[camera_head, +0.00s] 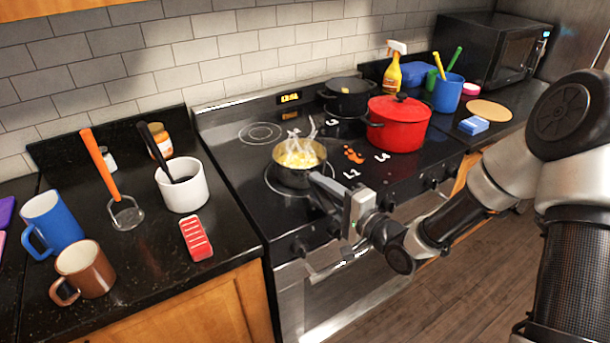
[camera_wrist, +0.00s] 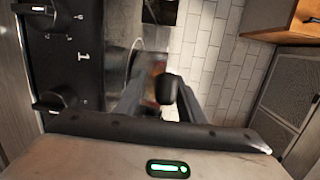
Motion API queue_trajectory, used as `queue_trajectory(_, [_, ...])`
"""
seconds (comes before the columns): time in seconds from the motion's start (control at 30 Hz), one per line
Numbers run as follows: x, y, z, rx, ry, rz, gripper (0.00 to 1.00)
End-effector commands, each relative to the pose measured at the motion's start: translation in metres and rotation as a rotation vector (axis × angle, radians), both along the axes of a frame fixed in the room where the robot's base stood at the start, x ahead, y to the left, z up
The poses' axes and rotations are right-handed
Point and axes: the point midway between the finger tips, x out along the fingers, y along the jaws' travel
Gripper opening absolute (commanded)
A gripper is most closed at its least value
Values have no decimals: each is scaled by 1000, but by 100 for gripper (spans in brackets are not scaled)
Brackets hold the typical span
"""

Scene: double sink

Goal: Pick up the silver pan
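The silver pan (camera_head: 299,174) sits on the front left burner of the stove. Steam rises from its yellowish contents. My gripper (camera_head: 329,187) is at the pan's near right side, by its handle. In the wrist view, my gripper (camera_wrist: 163,88) has its two fingers apart, with a dark rounded handle end between them. A gap shows beside the handle at the left finger, so the fingers look open around it. In the head view the fingers and wrist hide most of the handle. The pan body is blurred and mostly hidden in the wrist view.
A red pot (camera_head: 398,128) stands right of the pan, and a black pot (camera_head: 346,101) stands behind. Stove knobs (camera_head: 299,247) line the front edge. The burner (camera_head: 262,133) behind the pan is empty.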

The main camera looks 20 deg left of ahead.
Motion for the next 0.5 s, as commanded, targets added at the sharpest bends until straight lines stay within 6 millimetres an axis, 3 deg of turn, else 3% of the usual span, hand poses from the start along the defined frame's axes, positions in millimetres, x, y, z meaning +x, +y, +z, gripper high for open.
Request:
queue_trajectory(0.33, [6, 9, -1, 0, 1, -1, 35])
queue_trajectory(0.5, [6, 8, -1, 0, 0, -1, 8])
